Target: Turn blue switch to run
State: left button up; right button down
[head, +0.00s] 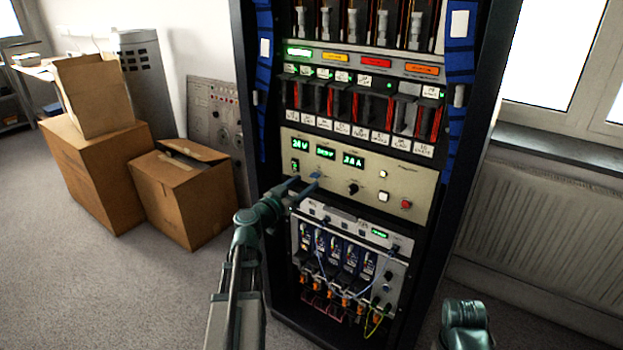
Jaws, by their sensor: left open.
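The cream control panel (410,178) in the rack carries green displays, a black knob (353,188), small buttons and a red button (406,204). A small blue part, seemingly the blue switch (316,175), shows at the panel's lower left, right by my fingertips. Its pointer and any run label are too small to read. My left gripper (304,181) is open in front of the panel's lower left, with its fingers pointing at it. I cannot tell whether a finger touches the switch. My right gripper is not seen; only a teal part of that arm shows at bottom right.
The black rack frame (484,120) surrounds the panel. Below it is a module with blue units and cables (340,255). Cardboard boxes (185,200) stand on the floor to the left. A radiator (545,225) is under the window at right. The carpet at lower left is clear.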

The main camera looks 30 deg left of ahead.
aim_at(313, 177)
pick_arm(q)
jog(key=shift+w+d, duration=0.2)
jog(key=shift+w, duration=2)
grip_shut()
